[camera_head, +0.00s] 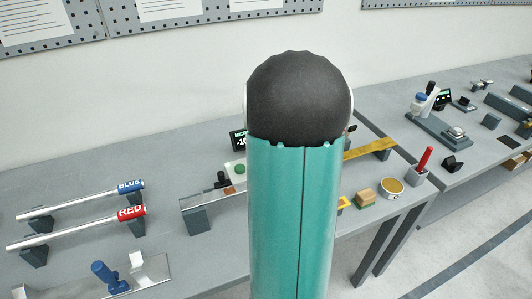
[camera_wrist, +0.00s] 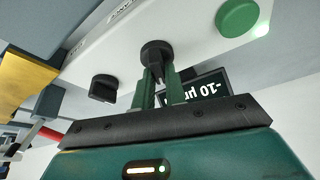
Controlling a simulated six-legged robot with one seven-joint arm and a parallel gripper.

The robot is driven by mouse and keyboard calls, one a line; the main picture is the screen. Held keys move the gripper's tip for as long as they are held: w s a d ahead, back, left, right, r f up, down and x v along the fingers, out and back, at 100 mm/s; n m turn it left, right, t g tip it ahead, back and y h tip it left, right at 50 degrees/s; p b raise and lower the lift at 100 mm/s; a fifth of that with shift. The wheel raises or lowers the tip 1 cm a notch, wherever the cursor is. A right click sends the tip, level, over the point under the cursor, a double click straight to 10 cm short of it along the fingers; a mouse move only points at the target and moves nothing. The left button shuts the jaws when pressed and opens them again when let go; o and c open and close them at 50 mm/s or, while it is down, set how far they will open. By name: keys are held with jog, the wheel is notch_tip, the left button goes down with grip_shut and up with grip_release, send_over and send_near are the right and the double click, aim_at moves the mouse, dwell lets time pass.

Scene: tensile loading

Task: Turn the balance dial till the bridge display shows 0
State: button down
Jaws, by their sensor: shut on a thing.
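The black balance dial (camera_wrist: 157,50) is on the pale face of the bridge box (camera_wrist: 200,40) in the wrist view. My gripper (camera_wrist: 158,80) is shut on the dial, with its green fingers on either side of it. The bridge display (camera_wrist: 207,88) is partly behind the fingers and reads upside down as -10 with a partly hidden unit. In the head view the display (camera_head: 239,139) shows -10 at its visible edge. My arm hides the dial and gripper there.
A green button (camera_wrist: 237,17) and another black knob (camera_wrist: 103,88) flank the dial. In the head view, blue (camera_head: 130,186) and red (camera_head: 131,211) marked rods lie on stands at left. A yellow strip (camera_head: 368,149) and a round tin (camera_head: 391,187) are at right.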

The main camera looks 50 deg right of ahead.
jog(key=shift+m, duration=0.5)
jog(key=shift+g, duration=0.3)
jog(key=c, duration=1.4)
grip_release()
jog(key=shift+c, duration=0.2)
jog(key=v, duration=1.4)
jog(key=shift+a+f, duration=0.1)
